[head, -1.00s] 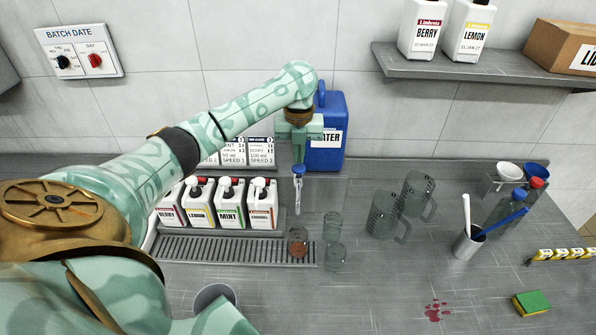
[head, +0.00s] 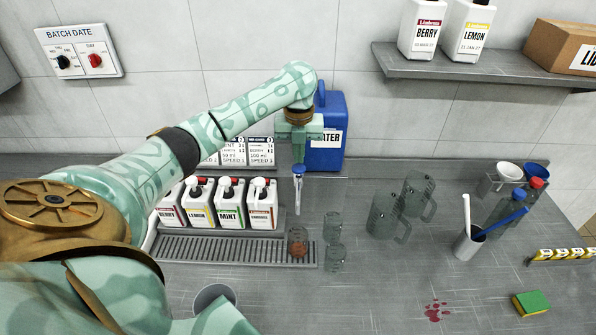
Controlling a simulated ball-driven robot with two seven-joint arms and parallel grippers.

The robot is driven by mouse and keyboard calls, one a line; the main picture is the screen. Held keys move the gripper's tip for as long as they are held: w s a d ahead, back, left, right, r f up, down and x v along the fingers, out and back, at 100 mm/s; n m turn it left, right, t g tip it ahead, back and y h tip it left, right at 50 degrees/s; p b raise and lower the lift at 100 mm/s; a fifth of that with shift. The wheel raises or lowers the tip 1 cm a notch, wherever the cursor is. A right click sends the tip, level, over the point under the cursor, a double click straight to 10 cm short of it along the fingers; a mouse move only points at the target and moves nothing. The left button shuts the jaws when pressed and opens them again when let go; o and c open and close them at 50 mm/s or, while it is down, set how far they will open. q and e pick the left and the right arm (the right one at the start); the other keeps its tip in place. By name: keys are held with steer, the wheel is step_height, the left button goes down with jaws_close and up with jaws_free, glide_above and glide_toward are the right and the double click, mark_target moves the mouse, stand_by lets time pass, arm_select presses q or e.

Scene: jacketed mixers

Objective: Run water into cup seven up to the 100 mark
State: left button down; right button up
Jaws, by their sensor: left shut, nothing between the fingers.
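My left gripper (head: 299,170) is shut and empty, right at the blue-topped water tap (head: 298,184), in front of the blue water canister (head: 326,135). Its fingertips seem to meet the tap's top; exact contact is hard to tell. A small clear cup with reddish-brown contents (head: 297,242) stands on the drip grate (head: 220,250) below the tap. Two more small clear cups, one behind (head: 332,226) and one in front (head: 335,258), stand to its right and look empty. No cup number or 100 mark is legible. My right gripper is out of view.
Berry, lemon, mint and another syrup bottle (head: 231,205) stand behind the grate. Two clear jugs (head: 384,216) stand right of the cups. A holder with stirrers (head: 467,244), a sponge (head: 531,303) and a red spill (head: 436,311) are further right. The front middle counter is clear.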

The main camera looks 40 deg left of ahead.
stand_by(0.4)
arm_select(q)
steer(key=shift+f, duration=0.1)
steer(key=shift+f+b, duration=0.5)
steer(key=shift+f, duration=0.75)
stand_by(1.3)
stand_by(0.5)
step_height(320, 180, up, 7)
steer(key=p, duration=1)
steer(key=shift+r+p, duration=0.2)
steer(key=shift+p, duration=0.15)
steer(key=shift+f, duration=0.15)
